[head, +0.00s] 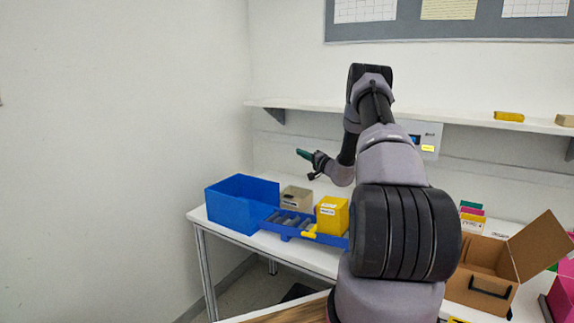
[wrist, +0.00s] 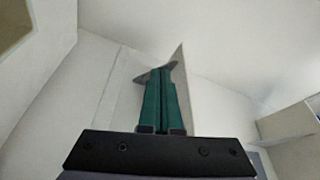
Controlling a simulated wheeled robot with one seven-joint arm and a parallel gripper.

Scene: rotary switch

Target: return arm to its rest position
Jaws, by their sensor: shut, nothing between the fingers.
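My arm (head: 390,165) rises in the middle of the head view, bends over at the top and comes down to the left. My gripper (head: 300,152) is at the end of it, above the table and pointing left. Its green fingers lie side by side in the wrist view (wrist: 161,75), closed with nothing held between them. No rotary switch can be made out clearly; my arm covers part of the wall and table behind it.
A blue bin (head: 238,206), a beige box (head: 296,198), a blue tray (head: 284,226) and a yellow box (head: 332,214) stand on the white table below my gripper. An open cardboard box (head: 488,270) is at right. A shelf (head: 300,103) runs along the wall; a panel (head: 428,140) hangs beneath.

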